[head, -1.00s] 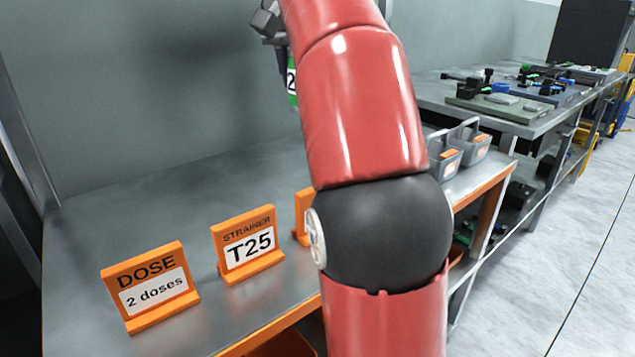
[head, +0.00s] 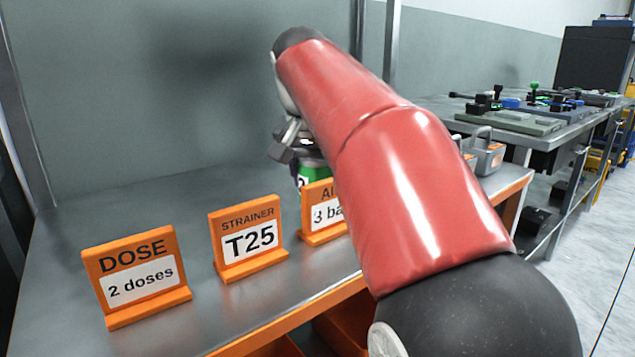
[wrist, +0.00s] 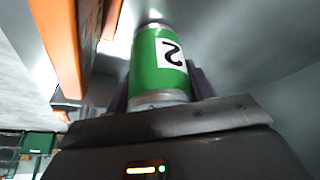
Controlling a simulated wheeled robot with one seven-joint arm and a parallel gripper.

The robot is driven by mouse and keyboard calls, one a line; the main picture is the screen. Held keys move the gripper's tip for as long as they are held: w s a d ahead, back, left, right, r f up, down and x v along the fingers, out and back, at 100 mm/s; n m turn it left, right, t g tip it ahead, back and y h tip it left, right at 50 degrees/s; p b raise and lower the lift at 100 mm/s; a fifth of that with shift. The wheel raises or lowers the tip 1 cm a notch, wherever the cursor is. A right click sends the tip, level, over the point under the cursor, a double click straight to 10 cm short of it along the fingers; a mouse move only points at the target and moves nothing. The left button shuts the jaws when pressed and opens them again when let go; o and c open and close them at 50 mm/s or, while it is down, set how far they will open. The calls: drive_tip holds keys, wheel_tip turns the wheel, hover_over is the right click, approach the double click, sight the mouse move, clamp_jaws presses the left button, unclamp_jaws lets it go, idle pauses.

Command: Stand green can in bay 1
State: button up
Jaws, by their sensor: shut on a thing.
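The green can (head: 314,172), with a white label marked 2, is held in my gripper (head: 297,150), low behind the orange sign that reads "3 ba". My arm hides part of the can and of that sign in the head view. In the wrist view the green can (wrist: 160,65) sits between the two dark fingers of my gripper (wrist: 162,88), which are shut on it. I cannot tell whether the can touches the bench. No bay marked 1 can be made out.
On the metal bench (head: 120,200) stand orange signs: DOSE "2 doses" (head: 137,275), STRAINER "T25" (head: 248,238) and a partly hidden one (head: 322,212). Grey caddies (head: 487,157) stand at the bench's far right end.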

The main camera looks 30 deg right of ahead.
drive_tip(key=shift+f, duration=0.2)
drive_tip(key=o, duration=1.2)
drive_tip(key=shift+r, duration=0.1)
